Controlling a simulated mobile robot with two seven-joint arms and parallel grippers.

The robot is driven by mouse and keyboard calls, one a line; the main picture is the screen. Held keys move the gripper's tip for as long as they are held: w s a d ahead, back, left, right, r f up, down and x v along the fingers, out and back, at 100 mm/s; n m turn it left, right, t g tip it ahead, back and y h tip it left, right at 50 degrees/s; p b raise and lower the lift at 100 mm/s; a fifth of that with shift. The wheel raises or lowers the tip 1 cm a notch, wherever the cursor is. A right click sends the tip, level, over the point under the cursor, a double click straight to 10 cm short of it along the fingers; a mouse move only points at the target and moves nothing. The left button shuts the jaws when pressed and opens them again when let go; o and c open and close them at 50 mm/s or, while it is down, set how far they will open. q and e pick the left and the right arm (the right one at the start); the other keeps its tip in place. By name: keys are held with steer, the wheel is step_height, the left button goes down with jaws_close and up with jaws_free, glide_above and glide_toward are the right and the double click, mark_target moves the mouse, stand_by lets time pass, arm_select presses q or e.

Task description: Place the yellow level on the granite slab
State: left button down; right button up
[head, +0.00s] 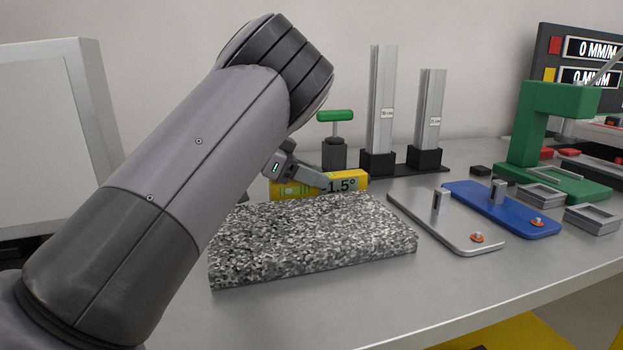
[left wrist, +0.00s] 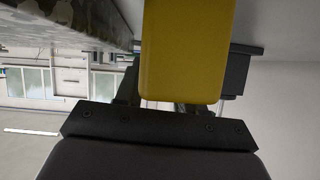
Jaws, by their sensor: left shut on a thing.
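The yellow level (head: 350,181) shows in the head view at the back edge of the granite slab, with a dark "1.5°" marking on its face. My left gripper (head: 318,183) is shut on the level; my arm hides part of the area to its left. In the left wrist view the yellow level (left wrist: 188,50) stands large between the dark fingers. The speckled granite slab (head: 310,240) lies on the metal bench. I cannot tell whether the level touches the slab. My right gripper is not in view.
A green-handled tool (head: 335,117) and two upright metal bars (head: 382,100) in dark bases stand behind. A silver plate (head: 450,222), a blue plate (head: 505,208) and a green frame (head: 535,140) lie right. The slab's top looks clear.

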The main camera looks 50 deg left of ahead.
arm_select(q)
steer(key=shift+f, duration=0.1)
steer(key=c, duration=1.1)
jaws_free()
steer(key=shift+f, duration=0.1)
steer(key=o, duration=0.4)
